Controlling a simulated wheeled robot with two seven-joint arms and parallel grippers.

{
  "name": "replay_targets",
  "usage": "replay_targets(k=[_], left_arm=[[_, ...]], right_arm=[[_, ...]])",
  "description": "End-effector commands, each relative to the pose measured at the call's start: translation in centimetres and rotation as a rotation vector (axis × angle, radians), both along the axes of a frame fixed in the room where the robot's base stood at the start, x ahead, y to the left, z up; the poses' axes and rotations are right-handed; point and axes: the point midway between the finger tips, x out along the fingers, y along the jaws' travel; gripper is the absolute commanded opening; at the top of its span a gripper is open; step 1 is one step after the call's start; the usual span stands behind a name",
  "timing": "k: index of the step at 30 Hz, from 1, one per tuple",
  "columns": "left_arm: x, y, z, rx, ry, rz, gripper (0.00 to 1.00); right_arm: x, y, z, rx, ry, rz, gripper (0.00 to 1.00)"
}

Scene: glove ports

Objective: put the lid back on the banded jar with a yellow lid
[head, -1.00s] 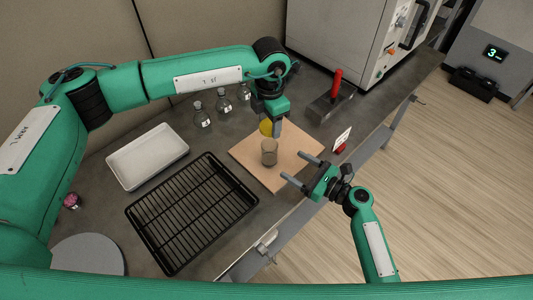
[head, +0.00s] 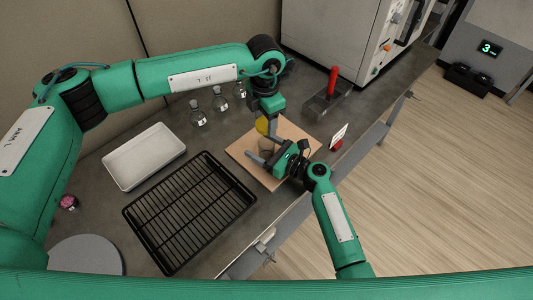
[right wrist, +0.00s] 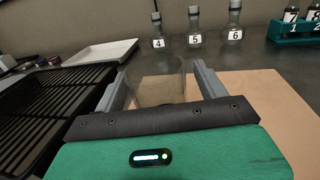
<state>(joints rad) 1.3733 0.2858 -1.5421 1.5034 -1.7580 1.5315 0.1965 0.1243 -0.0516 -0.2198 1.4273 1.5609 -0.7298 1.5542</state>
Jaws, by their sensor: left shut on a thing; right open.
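The jar (head: 266,144) stands upright on the tan board (head: 294,128); its lower part is hidden by my right gripper in the head view. In the right wrist view the clear jar (right wrist: 160,88) shows between the two fingers. My right gripper (head: 263,149) is open, its fingers on either side of the jar; contact cannot be told. My left gripper (head: 269,121) is shut on the yellow lid (head: 262,125) and holds it tilted, just above the jar. The bands on the jar are too small to make out.
A black rack (head: 190,212) and a white tray (head: 144,156) lie left of the board. Several numbered flasks (head: 197,117) stand behind it.

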Motion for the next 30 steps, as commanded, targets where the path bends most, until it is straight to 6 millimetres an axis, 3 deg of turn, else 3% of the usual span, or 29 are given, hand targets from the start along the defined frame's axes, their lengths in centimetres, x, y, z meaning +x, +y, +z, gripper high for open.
replay_targets(k=[11,21,26,30], left_arm=[[0.0,0.0,0.0,0.0,0.0,0.0,0.32],[0.0,0.0,0.0,0.0,0.0,0.0,0.32],[0.0,0.0,-0.7,0.001,0.002,0.0,0.32],[-0.1,0.0,-2.8,0.001,0.003,0.0,0.32]], right_arm=[[0.2,0.3,0.0,-0.001,0.001,0.0,0.71],[0.2,0.3,0.0,-0.001,0.001,0.0,0.07],[0.2,0.3,0.0,-0.001,0.001,0.0,0.06],[0.2,0.3,0.0,-0.001,0.001,0.0,0.06]])
